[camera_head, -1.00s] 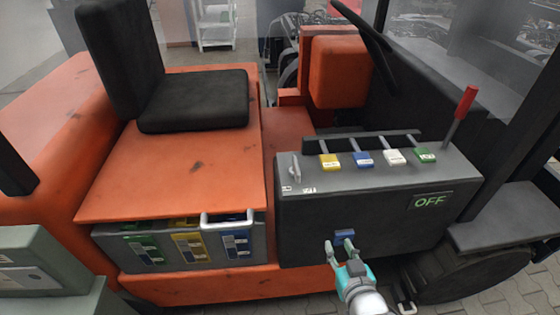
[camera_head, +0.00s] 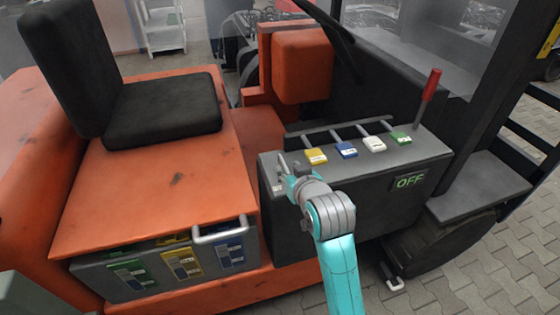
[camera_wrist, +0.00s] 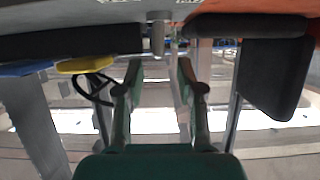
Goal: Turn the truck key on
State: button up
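My gripper (camera_head: 290,180) is at that end, close to the key; my own wrist hides part of the contact area. In the wrist view the picture is upside down, and the grey key (camera_wrist: 157,38) shows just beyond and between my two green fingertips (camera_wrist: 160,66). The fingers are apart with a gap between them. I cannot tell whether either touches the key.
Yellow (camera_head: 316,156), blue (camera_head: 346,150), white (camera_head: 374,144) and green (camera_head: 401,138) levers stand along the box top. A red lever (camera_head: 431,85) rises at its right. The black seat (camera_head: 165,112) is at left. A battery tray (camera_head: 110,275) sits below it.

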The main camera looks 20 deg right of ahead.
aim_at(284, 164)
jog(key=x, duration=0.7)
jog(key=shift+w+f, duration=0.1)
jog(key=shift+w, duration=0.2)
grip_shut()
